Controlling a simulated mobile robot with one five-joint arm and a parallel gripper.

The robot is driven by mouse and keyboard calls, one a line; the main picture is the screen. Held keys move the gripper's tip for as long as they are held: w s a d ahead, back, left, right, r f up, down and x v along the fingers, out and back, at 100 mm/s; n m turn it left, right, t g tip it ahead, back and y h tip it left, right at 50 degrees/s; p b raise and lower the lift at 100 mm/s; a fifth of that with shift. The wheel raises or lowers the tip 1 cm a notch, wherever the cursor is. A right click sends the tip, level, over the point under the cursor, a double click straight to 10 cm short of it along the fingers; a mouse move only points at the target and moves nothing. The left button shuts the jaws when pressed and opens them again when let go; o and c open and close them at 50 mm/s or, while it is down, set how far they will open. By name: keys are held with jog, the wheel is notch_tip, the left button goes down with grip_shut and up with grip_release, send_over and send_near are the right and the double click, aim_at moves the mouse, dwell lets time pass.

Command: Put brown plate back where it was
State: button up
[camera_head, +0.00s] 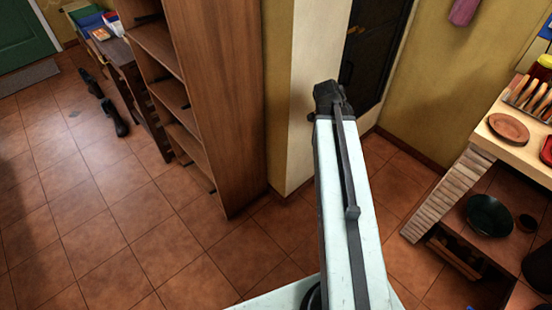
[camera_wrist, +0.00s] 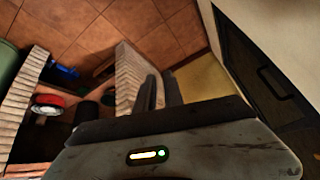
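A round brown plate (camera_head: 508,128) lies flat on the light top of the brick counter (camera_head: 527,152) at the right of the head view. My gripper (camera_head: 330,95) is at the far end of my raised arm, in front of the pale wall corner and well to the left of the plate. In the wrist view its two dark fingers (camera_wrist: 163,92) stand close together with nothing seen between them. The plate cannot be made out in the wrist view.
A tall wooden shelf (camera_head: 225,110) stands left of my arm. A dark pan (camera_head: 489,215) sits on the counter's lower shelf. A utensil rack (camera_head: 530,96) and a red item (camera_head: 547,150) are near the plate. Tiled floor is open at the left.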

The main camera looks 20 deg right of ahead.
jog(key=a+f+n+g+y, duration=0.1)
jog(key=a+f+n+y, duration=0.15)
jog(key=a+n, duration=1.05)
jog(key=a+f+n+y, duration=0.1)
jog(key=a+n+y, duration=0.35)
jog(key=a, duration=1.65)
notch_tip(320, 180, up, 8)
jog(key=p, duration=0.8)
jog(key=shift+w+d+h, duration=0.15)
jog(key=shift+h, duration=0.25)
jog(key=shift+n, duration=0.25)
